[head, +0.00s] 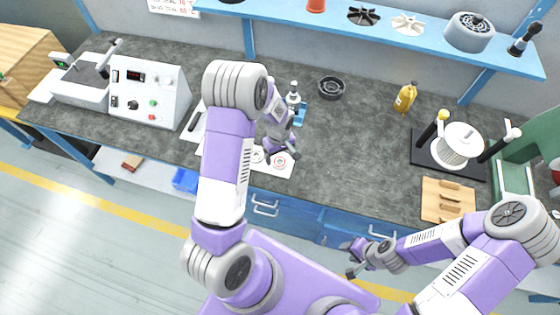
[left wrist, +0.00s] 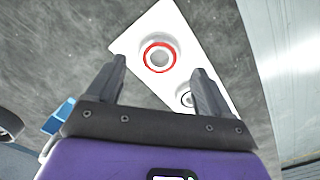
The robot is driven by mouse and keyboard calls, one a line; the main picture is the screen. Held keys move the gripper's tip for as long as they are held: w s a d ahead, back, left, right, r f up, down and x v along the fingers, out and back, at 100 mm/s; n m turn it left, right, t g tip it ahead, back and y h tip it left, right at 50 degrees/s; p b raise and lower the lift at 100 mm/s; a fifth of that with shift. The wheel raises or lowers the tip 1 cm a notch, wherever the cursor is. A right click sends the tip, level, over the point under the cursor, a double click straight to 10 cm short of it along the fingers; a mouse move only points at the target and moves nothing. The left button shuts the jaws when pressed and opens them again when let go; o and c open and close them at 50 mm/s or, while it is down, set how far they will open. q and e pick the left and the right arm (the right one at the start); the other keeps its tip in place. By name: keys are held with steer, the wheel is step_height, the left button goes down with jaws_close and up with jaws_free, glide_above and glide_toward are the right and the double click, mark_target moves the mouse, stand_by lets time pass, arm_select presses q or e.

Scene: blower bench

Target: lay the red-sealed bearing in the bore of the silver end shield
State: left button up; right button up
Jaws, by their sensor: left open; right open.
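The red-sealed bearing (head: 279,161) lies on a white sheet near the bench's front edge. In the left wrist view its red ring (left wrist: 159,42) shows plainly, just beyond and between the fingertips. My left gripper (head: 285,153) is open and empty above the sheet; both its fingers also show in the left wrist view (left wrist: 158,72), apart from the bearing. My right gripper (head: 352,260) is open and empty, in front of the bench. A round dark grey part with a central opening (head: 331,88) lies farther back. I cannot tell for certain which part is the silver end shield.
A second bearing (head: 257,155) lies on the sheet, left of the red one. A blue-based fixture (head: 299,112) stands close behind my left gripper. A yellow bottle (head: 405,97), a black-based clamp stand with a white drum (head: 458,143) and wooden blocks (head: 445,200) are right.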

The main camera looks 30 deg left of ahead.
mark_target(279, 162)
arm_select(q)
step_height(279, 162, down, 3)
steer(key=shift+w+f, duration=0.1)
steer(key=shift+c, duration=0.5)
steer(key=c, duration=1.1)
